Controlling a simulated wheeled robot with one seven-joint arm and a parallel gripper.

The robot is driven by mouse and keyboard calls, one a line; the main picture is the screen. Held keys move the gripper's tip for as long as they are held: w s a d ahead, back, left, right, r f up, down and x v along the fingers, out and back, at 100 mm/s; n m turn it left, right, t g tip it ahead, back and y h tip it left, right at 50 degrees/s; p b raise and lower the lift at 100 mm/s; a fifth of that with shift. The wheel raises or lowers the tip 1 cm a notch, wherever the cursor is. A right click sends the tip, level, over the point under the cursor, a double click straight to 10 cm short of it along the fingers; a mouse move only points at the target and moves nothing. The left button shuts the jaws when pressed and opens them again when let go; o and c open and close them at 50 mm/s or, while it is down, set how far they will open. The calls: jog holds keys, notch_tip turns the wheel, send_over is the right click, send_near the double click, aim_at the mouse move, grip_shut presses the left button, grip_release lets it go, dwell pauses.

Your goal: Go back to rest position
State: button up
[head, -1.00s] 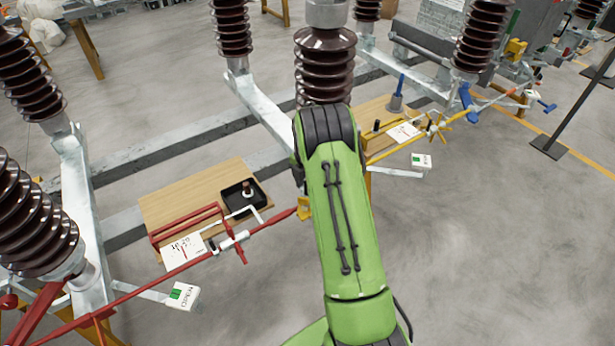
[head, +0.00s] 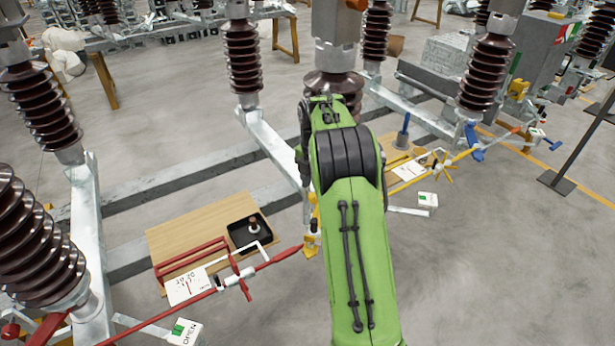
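My green arm (head: 355,240) reaches up from the bottom of the head view, with its black-ribbed joint (head: 346,158) in front of a brown insulator. A narrow grey part shows along the left side of the arm, but I cannot make out gripper fingers there. My gripper is hidden behind the arm, so whether it holds anything does not show.
A wooden board (head: 185,228) with a black tray (head: 249,232) lies left of the arm, beside a red rod (head: 278,257). Brown ribbed insulators (head: 242,58) stand around on grey frames. A yellow rod (head: 415,176) is at right. Bare floor (head: 500,280) lies at lower right.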

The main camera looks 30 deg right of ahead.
jog(key=s+a+r+m+t, duration=0.3)
jog(key=s+a+r+m, duration=0.8)
jog(key=s+a+r, duration=0.3)
jog(key=s+a+f+m+t, duration=0.1)
jog(key=s+a+m, duration=0.2)
jog(key=s+m, duration=0.2)
jog(key=s+a+f+m+t, duration=0.1)
jog(key=s+a+m, duration=0.2)
jog(key=s, duration=0.6)
jog(key=shift+s+m+t, duration=0.2)
jog(key=shift+m+t, duration=0.1)
jog(key=shift+m, duration=0.7)
